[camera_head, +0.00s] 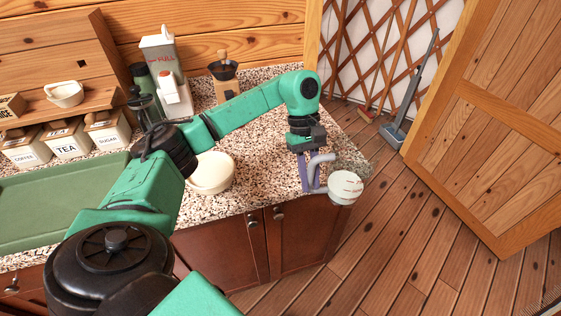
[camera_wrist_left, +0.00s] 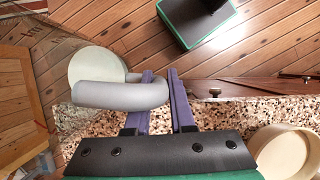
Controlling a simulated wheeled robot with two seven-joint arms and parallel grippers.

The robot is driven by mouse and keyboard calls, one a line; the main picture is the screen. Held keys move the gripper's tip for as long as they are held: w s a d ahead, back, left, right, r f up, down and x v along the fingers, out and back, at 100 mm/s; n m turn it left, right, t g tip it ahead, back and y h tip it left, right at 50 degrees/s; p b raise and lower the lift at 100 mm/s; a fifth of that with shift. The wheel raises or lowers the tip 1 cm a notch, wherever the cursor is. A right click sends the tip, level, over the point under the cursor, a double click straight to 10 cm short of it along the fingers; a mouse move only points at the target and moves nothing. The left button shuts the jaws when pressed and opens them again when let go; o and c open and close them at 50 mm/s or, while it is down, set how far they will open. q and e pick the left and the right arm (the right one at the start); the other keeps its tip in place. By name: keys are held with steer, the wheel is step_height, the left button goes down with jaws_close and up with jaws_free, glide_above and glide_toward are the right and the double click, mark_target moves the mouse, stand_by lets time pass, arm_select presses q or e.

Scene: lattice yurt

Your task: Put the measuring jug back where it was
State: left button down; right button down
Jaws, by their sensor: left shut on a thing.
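The measuring jug (camera_head: 345,187) has a pale round body with faint red marks and a grey handle. My left gripper (camera_head: 310,188), with purple fingers, is shut on the grey handle at the right front corner of the granite counter (camera_head: 262,185). In the left wrist view the jug's pale round part (camera_wrist_left: 95,66) lies left of the fingers (camera_wrist_left: 160,75), with the handle across them. The jug appears to overhang the counter edge; I cannot tell its exact height. My right gripper is not in view.
A cream bowl (camera_head: 211,173) stands on the counter left of the gripper. Labelled canisters (camera_head: 67,142) and a green tray (camera_head: 50,205) are at left. Counter between bowl and gripper is clear.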

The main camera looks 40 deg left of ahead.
arm_select(q)
steer(key=w+a+r+n+t+y+b, duration=0.1)
steer(key=a+r+n+t, duration=0.3)
steer(key=r+n, duration=0.55)
steer(key=w+a+r+n+t+y+b, duration=0.1)
steer(key=a+r+n+t, duration=0.2)
steer(key=a+r+n, duration=0.45)
steer(key=f+n+b, duration=0.1)
steer(key=f, duration=0.5)
steer(key=f+b, duration=0.2)
steer(key=f, duration=0.5)
steer(key=d+f+n+b, duration=0.1)
steer(key=f, duration=0.5)
steer(key=shift+s+f+n+b, duration=0.2)
steer(key=shift+f+n+b, duration=0.1)
steer(key=shift+f+b, duration=0.1)
steer(key=shift+f, duration=0.15)
steer(key=c, duration=0.8)
jaws_free()
steer(key=shift+d, duration=0.1)
steer(key=shift+o, duration=0.2)
